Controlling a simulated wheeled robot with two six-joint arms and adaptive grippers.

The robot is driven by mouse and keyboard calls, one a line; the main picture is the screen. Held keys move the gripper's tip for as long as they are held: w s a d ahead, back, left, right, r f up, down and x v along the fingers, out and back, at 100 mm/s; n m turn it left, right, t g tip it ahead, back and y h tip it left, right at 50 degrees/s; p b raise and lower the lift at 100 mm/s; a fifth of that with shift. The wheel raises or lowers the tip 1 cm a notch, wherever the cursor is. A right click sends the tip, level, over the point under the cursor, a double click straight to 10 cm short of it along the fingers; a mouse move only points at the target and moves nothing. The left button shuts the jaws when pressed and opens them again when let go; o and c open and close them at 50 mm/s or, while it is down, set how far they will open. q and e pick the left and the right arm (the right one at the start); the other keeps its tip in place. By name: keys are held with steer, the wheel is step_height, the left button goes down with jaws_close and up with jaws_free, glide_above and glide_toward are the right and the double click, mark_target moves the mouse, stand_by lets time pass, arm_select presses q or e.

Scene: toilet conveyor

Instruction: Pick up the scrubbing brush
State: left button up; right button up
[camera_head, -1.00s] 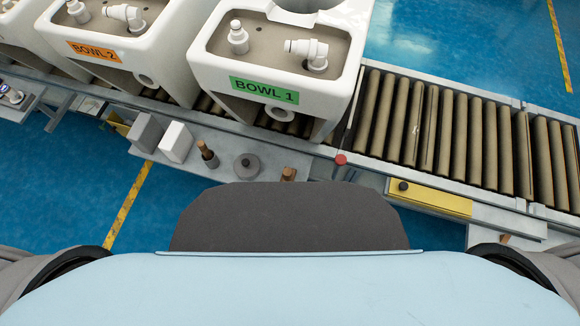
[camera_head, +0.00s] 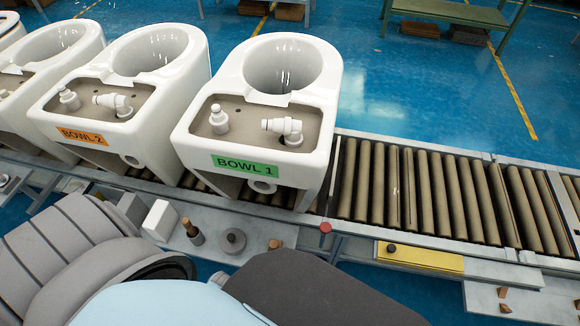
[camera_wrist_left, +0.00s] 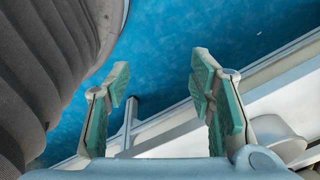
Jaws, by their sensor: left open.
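My left gripper (camera_wrist_left: 161,82) shows in the left wrist view, its two green-padded fingers apart with nothing between them. Below and beyond it are blue floor and a pale ledge edge. In the head view, a small upright item with a brown wooden top and a pale base (camera_head: 193,232) stands on the grey side shelf (camera_head: 260,214); it may be the scrubbing brush, but it is too small to tell. My right gripper is not in view.
Toilets labelled BOWL 1 (camera_head: 246,165) and BOWL 2 (camera_head: 84,137) stand on the roller conveyor (camera_head: 430,190). A white block (camera_head: 159,220) and a grey round piece (camera_head: 232,241) are on the shelf. A red button (camera_head: 325,228) and a yellow box (camera_head: 420,258) are to the right.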

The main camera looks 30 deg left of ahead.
arm_select(q)
steer(key=w+r+m, duration=0.3)
steer(key=w+r, duration=0.3)
steer(key=w, duration=0.3)
step_height(320, 180, up, 14)
steer(key=m, duration=0.5)
glide_above(273, 244)
steer(key=shift+m+g+h, duration=0.3)
steer(key=shift+g+h, duration=0.1)
step_height(273, 244, down, 14)
steer(key=b, duration=0.7)
steer(key=shift+d+r, duration=0.1)
steer(key=shift+r, duration=0.15)
jaws_close()
